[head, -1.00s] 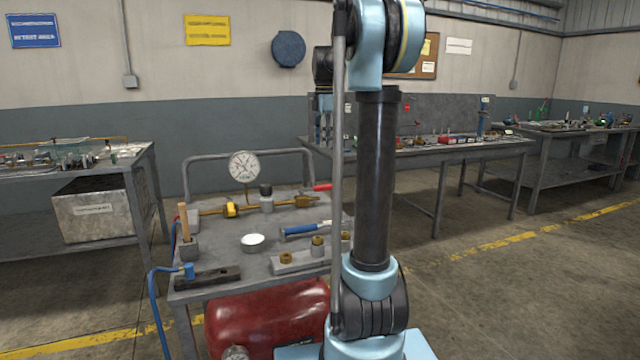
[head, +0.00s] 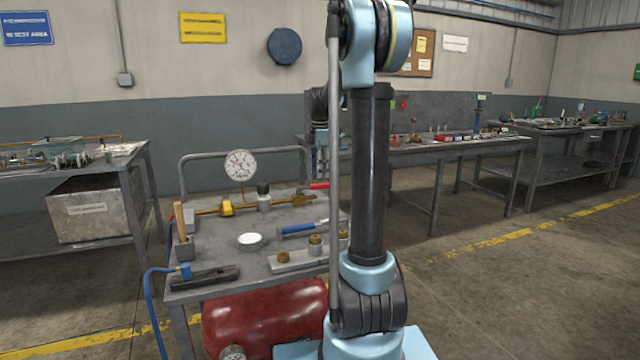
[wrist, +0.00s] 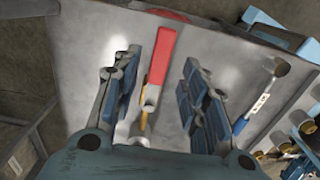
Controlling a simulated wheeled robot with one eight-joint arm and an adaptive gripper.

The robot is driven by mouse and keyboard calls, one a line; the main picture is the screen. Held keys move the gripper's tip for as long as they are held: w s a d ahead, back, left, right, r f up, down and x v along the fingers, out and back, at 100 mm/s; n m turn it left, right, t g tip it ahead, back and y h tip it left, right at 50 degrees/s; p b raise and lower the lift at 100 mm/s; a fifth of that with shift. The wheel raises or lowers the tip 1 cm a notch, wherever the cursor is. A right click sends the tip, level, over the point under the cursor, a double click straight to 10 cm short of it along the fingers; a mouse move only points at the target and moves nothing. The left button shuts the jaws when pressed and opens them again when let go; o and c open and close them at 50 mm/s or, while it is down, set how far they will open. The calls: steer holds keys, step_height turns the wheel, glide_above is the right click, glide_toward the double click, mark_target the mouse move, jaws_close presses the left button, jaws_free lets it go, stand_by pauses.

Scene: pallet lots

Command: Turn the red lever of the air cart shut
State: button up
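The air cart (head: 205,274) is a grey-topped metal cart left of my arm in the head view. The red lever (head: 320,186) sits at the right end of its brass pipe, near the back edge. In the wrist view the red lever (wrist: 162,55) runs lengthwise between the two fingers of my gripper (wrist: 160,75). The fingers are open, with a gap on each side of the lever, and no contact shows. How high the fingers are above the lever is hard to tell.
A tubular rail (head: 240,152) stands behind. A red tank (head: 262,318) lies below. Workbenches stand at left and back.

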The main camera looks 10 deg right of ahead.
mark_target(320, 184)
steer(key=shift+f, duration=2.3)
jaws_close()
